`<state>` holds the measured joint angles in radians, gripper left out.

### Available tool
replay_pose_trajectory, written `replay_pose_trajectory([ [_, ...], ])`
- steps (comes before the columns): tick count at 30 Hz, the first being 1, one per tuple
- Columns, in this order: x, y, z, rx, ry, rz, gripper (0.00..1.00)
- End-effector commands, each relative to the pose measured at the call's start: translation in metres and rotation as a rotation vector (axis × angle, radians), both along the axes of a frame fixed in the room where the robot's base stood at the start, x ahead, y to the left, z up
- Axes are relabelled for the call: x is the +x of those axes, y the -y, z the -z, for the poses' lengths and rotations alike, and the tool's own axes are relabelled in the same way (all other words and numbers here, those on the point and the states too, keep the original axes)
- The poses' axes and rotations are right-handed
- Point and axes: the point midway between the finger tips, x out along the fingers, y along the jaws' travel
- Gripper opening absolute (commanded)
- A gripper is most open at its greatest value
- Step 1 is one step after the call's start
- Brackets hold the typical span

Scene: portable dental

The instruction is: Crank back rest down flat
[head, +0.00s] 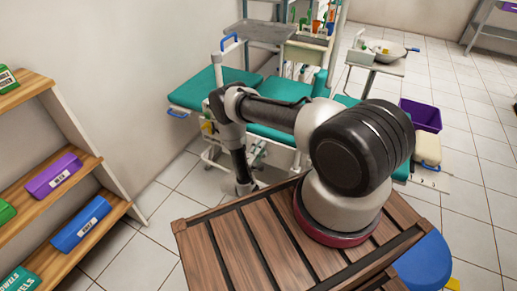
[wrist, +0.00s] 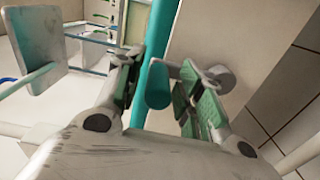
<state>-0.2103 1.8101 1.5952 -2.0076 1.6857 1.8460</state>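The teal padded dental chair (head: 195,92) stands by the wall in the head view, its sections partly hidden behind my arm. I cannot tell exactly how far its back rest is tilted. My gripper (wrist: 162,88) is low beside the chair's frame, its fingers spread. A teal rounded crank handle (wrist: 158,92) shows between the green-padded fingers in the wrist view, with gaps visible on both sides. A grey metal crank arm with a round hub (wrist: 220,77) lies behind the right finger. In the head view the crank is hidden or too small to make out.
A wooden shelf (head: 82,168) with boxes stands at left. My arm stands over a slatted wooden top (head: 215,250). A grey tray (head: 262,32) is above the chair. A purple bin (head: 420,115) and a basin (head: 385,50) are at right. Tiled floor is open at far right.

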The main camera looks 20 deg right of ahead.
Motion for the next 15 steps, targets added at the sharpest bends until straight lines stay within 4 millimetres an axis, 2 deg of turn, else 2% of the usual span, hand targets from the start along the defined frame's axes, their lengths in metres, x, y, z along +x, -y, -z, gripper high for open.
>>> replay_pose_trajectory([
  [10, -0.001, -0.004, -0.001, 0.000, 0.002, -0.002, 0.43],
  [15, -0.015, -0.024, -0.001, -0.001, 0.001, -0.008, 0.43],
])
